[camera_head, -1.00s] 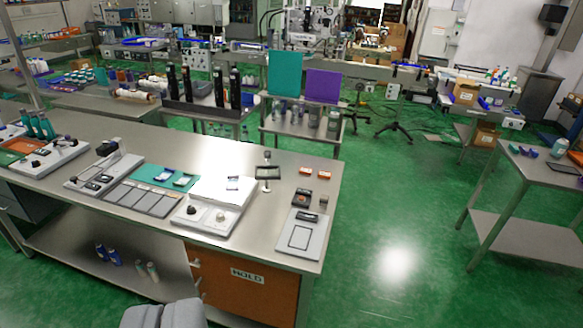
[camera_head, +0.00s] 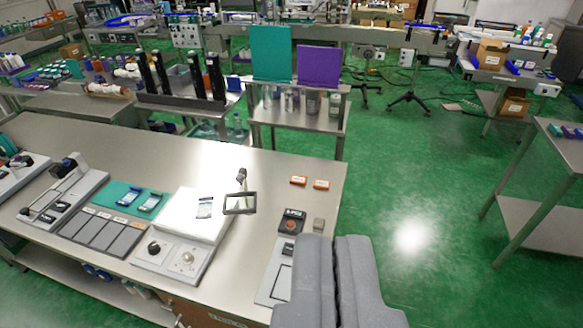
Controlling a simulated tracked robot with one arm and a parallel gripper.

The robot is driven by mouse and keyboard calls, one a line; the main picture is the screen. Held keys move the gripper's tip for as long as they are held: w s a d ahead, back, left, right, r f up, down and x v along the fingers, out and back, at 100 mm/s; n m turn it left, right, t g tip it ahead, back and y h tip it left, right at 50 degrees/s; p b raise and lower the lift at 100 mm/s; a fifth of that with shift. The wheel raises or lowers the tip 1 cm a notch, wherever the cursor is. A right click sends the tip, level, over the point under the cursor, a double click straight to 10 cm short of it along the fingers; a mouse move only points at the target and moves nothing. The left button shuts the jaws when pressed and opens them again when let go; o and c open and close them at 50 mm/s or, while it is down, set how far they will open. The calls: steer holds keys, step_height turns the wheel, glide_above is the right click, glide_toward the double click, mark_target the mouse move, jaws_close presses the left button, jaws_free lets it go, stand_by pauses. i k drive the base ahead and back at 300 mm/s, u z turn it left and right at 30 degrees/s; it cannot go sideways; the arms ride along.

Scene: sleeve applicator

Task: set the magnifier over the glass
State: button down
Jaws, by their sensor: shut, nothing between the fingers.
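The magnifier (camera_head: 240,203) has a dark rectangular frame on a short arm and stands at the right edge of a white lit plate. A small flat piece (camera_head: 205,207) with a dark end lies on that plate, left of the magnifier; it may be the glass, but it is too small to be sure. The magnifier's frame is beside this piece, not over it. My gripper (camera_head: 333,240) is grey, shut and empty at the bottom, right of and nearer than the magnifier. It hides part of a pale panel on the bench.
The white plate (camera_head: 180,212) sits on a unit with two knobs. A teal mat (camera_head: 117,200) with blue-and-white items lies left. The steel bench (camera_head: 200,160) is clear behind.

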mark_target(243, 191)
steer(key=u, duration=0.25)
steer(key=i, duration=0.9)
steer(key=u, duration=0.5)
